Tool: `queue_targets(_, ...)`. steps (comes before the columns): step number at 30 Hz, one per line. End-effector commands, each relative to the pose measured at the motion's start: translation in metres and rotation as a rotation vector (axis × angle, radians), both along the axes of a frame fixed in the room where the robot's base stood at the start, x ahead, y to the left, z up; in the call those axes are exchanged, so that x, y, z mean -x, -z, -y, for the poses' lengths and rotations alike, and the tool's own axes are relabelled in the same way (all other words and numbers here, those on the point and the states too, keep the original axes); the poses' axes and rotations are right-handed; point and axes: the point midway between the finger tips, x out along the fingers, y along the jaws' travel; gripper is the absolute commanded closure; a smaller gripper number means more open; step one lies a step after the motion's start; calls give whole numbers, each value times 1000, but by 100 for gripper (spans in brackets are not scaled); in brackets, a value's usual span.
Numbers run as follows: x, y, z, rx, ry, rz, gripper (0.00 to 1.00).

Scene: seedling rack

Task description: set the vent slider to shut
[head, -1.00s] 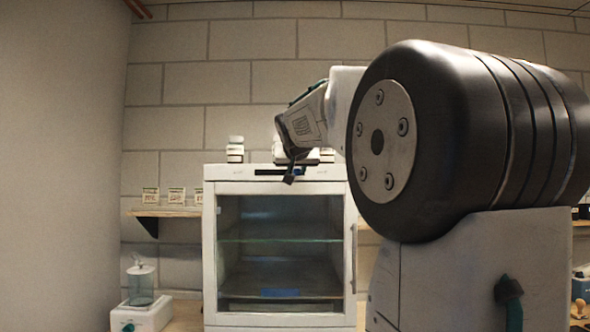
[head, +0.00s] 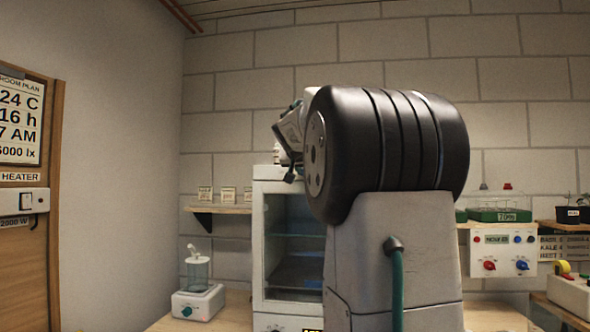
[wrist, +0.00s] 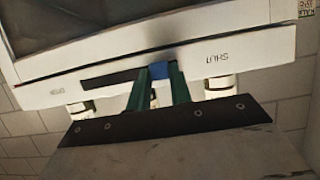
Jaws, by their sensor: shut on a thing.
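The white cabinet (head: 258,240) has a glass front and stands against the wall in the head view. In the wrist view its top panel (wrist: 215,42) shows upside down, with a dark vent slot (wrist: 108,80). The word SHUT is at the right of the slot there, and a small, blurred label is at the left. The blue slider knob (wrist: 159,72) sits at the slot's right end, close to SHUT. My gripper (wrist: 158,67) has its green fingers shut on the knob, one on each side. In the head view my arm hides the slot and knob.
White-capped jars (wrist: 220,86) stand on the cabinet top close to my gripper. A jar on a white base (head: 198,290) is left of the cabinet. A shelf with small cards (head: 228,194) is on the wall. A switch panel (head: 503,252) and trays (head: 500,214) are at the right.

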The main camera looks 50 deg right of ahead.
Motion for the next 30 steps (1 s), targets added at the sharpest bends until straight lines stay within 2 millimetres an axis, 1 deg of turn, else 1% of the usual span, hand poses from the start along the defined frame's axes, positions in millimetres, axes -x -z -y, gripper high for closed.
queue_targets(7,-2,0,-1,0,-5,4,100)
queue_targets(8,-2,0,-1,0,-5,4,76)
queue_targets(9,-3,0,-1,0,-5,4,65)
queue_targets(10,-3,0,-1,0,-5,4,57)
queue_targets(17,-1,0,-1,1,-2,3,56)
queue_targets(20,0,-2,-3,1,-3,3,56)
queue_targets(23,4,-6,-13,1,-5,4,56)
queue_targets(30,21,-22,-47,1,-5,4,56)
